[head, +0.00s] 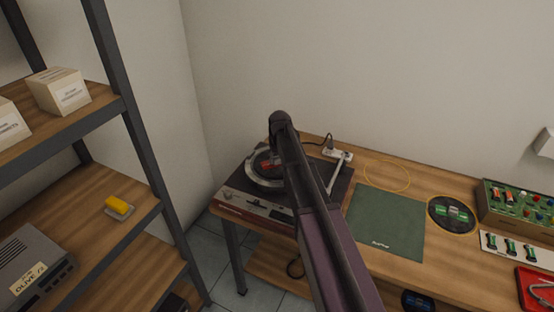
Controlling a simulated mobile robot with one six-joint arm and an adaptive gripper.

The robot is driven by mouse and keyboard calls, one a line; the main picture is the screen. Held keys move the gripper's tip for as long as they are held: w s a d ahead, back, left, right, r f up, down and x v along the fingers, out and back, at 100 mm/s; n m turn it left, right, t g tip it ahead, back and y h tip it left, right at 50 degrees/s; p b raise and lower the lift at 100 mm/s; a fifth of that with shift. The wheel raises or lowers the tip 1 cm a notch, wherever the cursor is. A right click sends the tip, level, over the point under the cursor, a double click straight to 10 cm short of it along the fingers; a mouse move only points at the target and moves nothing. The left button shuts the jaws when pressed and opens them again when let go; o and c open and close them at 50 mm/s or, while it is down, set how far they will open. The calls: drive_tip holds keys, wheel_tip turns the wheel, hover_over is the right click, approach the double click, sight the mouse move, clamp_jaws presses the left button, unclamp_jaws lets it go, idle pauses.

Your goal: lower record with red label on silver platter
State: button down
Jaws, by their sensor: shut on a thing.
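The record player sits at the left end of the wooden bench, with a dark top and a reddish front (256,205). Its silver platter (252,179) shows as a bright rim. The record with the red label (266,163) is dark and appears over the platter, partly hidden behind my arm. I cannot tell whether it touches the platter. The tonearm (336,172) is at the right side of the player. My gripper is hidden behind my arm, which reaches over the player.
A green mat (387,222), a yellow ring (387,175) and a round black disc with a green centre (451,214) lie to the right. A shelf rack (150,212) stands at the left; a wall is behind.

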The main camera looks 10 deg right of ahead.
drive_tip(key=shift+c, duration=1)
unclamp_jaws()
drive_tip(key=shift+r, duration=0.15)
